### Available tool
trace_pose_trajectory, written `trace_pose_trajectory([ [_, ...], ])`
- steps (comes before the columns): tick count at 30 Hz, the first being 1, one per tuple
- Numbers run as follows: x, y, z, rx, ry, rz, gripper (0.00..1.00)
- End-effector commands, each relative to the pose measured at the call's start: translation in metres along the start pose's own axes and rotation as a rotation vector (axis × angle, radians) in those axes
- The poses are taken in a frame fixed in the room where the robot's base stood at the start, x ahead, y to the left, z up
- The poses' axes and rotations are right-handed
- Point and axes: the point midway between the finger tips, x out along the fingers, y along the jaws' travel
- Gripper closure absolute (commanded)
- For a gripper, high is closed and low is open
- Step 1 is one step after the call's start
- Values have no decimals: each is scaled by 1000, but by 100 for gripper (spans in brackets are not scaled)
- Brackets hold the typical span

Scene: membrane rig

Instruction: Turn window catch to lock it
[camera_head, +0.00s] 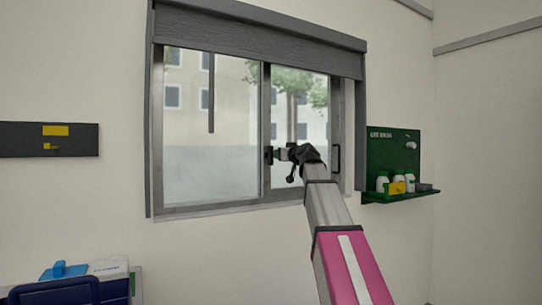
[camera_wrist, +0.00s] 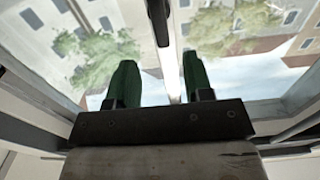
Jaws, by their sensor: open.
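The sliding window (camera_head: 210,205) has two panes in a grey metal frame. The window catch (camera_head: 268,154) is a small dark piece on the middle upright, partly hidden by my gripper. My gripper (camera_head: 278,154) is beside it, just to its right in the head view. In the wrist view a dark part, seemingly the catch (camera_wrist: 158,20), shows at the top, beyond my fingertips. My gripper (camera_wrist: 157,66) is open there, with two green fingers apart and nothing between them. The middle upright runs beyond the gap. I cannot tell whether the catch is turned or touched.
A dark grey roller blind (camera_head: 255,32) covers the window's top. A black pull handle (camera_head: 336,158) is on the right frame side. A green board with a shelf (camera_head: 392,197) holding bottles is at right. A dark wall strip (camera_head: 20,139) is at left, above a blue bin (camera_head: 60,292).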

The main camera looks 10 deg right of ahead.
Motion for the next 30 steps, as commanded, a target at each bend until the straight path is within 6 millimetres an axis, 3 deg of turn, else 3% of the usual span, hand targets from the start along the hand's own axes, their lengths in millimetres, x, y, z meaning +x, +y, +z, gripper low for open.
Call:
trace_pose_trajectory([
  [18, 95, 0, 0, 1, -2, -1, 53],
  [29, 102, 0, 1, 0, -1, 0, 53],
  [30, 102, 0, 1, 0, -1, 0, 60],
])
